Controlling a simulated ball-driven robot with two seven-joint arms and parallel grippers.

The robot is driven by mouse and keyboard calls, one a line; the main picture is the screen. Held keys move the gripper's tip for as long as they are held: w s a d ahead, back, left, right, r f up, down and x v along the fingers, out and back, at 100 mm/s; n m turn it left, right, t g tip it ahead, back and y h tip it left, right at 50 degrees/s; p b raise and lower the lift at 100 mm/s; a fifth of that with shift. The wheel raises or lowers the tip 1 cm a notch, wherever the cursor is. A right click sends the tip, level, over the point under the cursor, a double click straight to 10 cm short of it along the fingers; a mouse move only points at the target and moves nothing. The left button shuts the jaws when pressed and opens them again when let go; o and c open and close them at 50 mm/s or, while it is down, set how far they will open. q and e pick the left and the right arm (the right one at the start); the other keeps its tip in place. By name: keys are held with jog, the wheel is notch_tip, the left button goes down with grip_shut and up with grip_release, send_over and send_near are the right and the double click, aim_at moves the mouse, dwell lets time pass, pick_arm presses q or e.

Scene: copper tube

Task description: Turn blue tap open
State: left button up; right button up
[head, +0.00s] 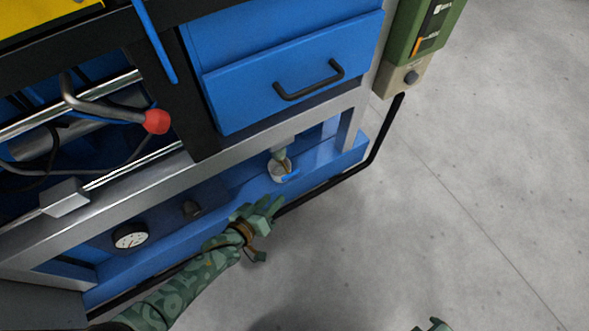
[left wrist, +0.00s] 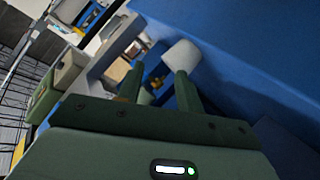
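The blue tap (head: 290,178) is a small blue handle on a pale round fitting under the blue drawer, low on the machine's front. My left gripper (head: 266,218) is just below and left of it, apart from it, with its fingers towards the machine. In the left wrist view its two fingers (left wrist: 158,78) stand apart with nothing gripped. A pale cylinder (left wrist: 182,55) shows behind the right finger, and small blue parts show beyond the gap; I cannot tell whether these are the tap. Only a green bit of my right gripper (head: 436,325) shows at the bottom edge.
A blue drawer (head: 295,80) with a black handle is above the tap. A red-knobbed lever (head: 157,122) sticks out above. A black hose (head: 382,140) runs along the right. Grey floor is clear.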

aim_at(290, 176)
pick_arm(q)
jog(key=s+a+f+n+h, duration=0.2)
jog(key=s+n, duration=0.2)
jog(key=n, duration=0.2)
jog(key=w+d+r+n+t+b, duration=0.1)
jog(key=w+d, duration=0.1)
jog(key=w, duration=0.2)
jog(key=w+d+r+n+t+b, duration=0.1)
jog(key=w+d+n+b, duration=0.1)
jog(key=w+d, duration=0.1)
jog(key=w+d+n+t+b, duration=0.1)
jog(key=w+d+b, duration=0.1)
jog(key=w+d, duration=0.1)
jog(key=shift+w+r+n+h, duration=0.15)
jog(key=shift+w+r+h, duration=0.05)
jog(key=shift+w, duration=0.25)
jog(key=shift+w+r+n+h, duration=0.15)
jog(key=shift+w+r+h, duration=0.05)
jog(key=shift+w, duration=0.25)
jog(key=shift+w+d+r+b, duration=0.3)
jog(key=shift+w+d, duration=0.1)
jog(key=shift+w, duration=0.15)
pick_arm(e)
jog(key=w+a+r+m+t+y, duration=0.1)
jog(key=w+a+t+y, duration=0.1)
jog(key=w+a, duration=0.3)
jog(key=shift+w+a+r+t, duration=0.15)
jog(key=shift+a+r+t, duration=0.15)
jog(key=shift+a, duration=0.1)
